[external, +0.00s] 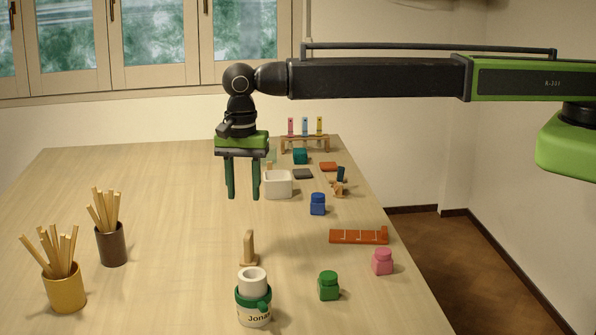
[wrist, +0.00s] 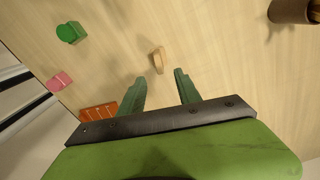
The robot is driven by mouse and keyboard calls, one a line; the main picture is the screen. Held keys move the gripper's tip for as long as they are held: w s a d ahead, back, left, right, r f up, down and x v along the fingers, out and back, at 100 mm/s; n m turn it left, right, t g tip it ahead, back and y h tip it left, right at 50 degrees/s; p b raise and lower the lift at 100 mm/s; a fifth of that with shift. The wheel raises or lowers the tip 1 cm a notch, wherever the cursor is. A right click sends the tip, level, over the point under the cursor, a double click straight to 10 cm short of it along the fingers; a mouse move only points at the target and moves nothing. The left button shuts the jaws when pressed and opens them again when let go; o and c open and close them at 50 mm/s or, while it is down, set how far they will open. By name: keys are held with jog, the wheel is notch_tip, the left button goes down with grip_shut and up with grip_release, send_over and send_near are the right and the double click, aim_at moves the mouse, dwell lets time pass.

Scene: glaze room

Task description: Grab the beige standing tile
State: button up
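The beige standing tile (external: 249,246) is upright on the table in the external view, a narrow slab with a low foot, behind the white and green mug. In the wrist view the tile (wrist: 158,60) lies just beyond the gap between the fingertips. My gripper (external: 243,196) points down, its two green fingers apart with nothing between them. In the external view it hangs above the table, farther back than the tile and not touching it. The open fingers also show in the wrist view (wrist: 161,76).
The mug (external: 253,310) stands in front of the tile. A green jar (external: 328,286), a pink jar (external: 382,262) and an orange rack (external: 345,236) are to the right. A brown cup (external: 111,248) and a yellow cup (external: 65,293) hold sticks at left. A white box (external: 278,188) stands behind.

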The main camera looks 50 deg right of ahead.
aim_at(249, 247)
notch_tip(249, 247, down, 11)
jog(key=b, duration=0.9)
jog(key=shift+r, duration=0.1)
jog(key=f+b, duration=0.1)
jog(key=b, duration=0.1)
jog(key=f+b, duration=0.1)
jog(key=f, duration=0.1)
jog(key=f+b, duration=0.2)
jog(key=shift+d+f+b, duration=0.1)
jog(key=shift+d+b, duration=0.2)
jog(key=shift+d, duration=0.05)
jog(key=shift+r, duration=0.2)
jog(key=shift+c, duration=0.4)
grip_shut()
